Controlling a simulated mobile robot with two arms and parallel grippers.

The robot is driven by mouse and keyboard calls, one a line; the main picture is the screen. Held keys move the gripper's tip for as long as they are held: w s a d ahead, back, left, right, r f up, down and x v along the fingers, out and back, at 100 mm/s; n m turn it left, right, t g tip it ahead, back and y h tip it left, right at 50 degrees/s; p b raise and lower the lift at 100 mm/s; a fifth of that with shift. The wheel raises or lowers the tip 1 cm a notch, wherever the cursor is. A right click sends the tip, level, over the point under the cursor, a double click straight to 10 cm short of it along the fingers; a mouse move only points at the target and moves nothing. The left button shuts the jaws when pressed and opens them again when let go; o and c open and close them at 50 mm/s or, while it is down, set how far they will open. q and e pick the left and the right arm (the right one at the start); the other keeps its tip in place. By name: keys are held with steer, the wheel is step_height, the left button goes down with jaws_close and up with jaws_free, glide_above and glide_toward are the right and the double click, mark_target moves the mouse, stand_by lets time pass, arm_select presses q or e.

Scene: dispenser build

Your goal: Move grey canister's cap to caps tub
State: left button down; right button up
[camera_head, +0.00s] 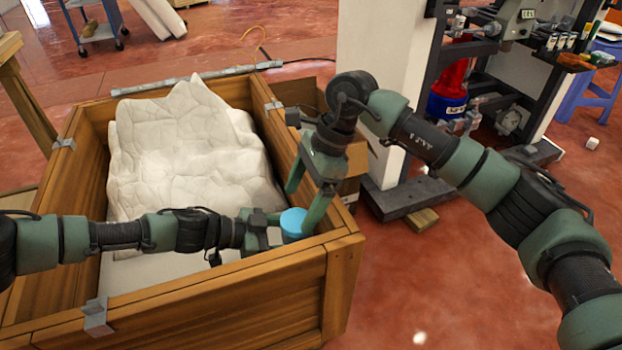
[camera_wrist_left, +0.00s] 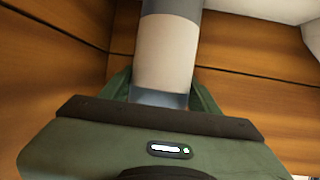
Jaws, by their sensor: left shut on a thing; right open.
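A round light-blue cap (camera_head: 293,222) shows at the front right corner inside the wooden crate. My left gripper (camera_head: 268,231) reaches in from the left beside it. In the left wrist view the left gripper's fingers are shut around a canister (camera_wrist_left: 165,55) with a grey end and a pale band. In the head view the canister's body is mostly hidden below the cap and behind the gripper. My right gripper (camera_head: 300,208) points down over the cap, open, with its fingers at the cap's sides; contact cannot be told. I cannot make out a caps tub.
The wooden crate (camera_head: 262,262) has raised walls around both grippers. A crumpled white sheet (camera_head: 180,150) fills its back. A cardboard box (camera_head: 357,155) stands outside its right wall. Beyond are a dark rack, a red-and-blue container (camera_head: 449,88) and a blue stool (camera_head: 590,92).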

mark_target(291, 220)
steer(key=shift+x, duration=2)
steer(key=c, duration=1.7)
steer(key=shift+o, duration=0.2)
steer(key=shift+r, duration=0.2)
steer(key=shift+r, duration=0.95)
steer(key=shift+r, duration=2.05)
arm_select(q)
steer(key=shift+c, duration=1.5)
jaws_free()
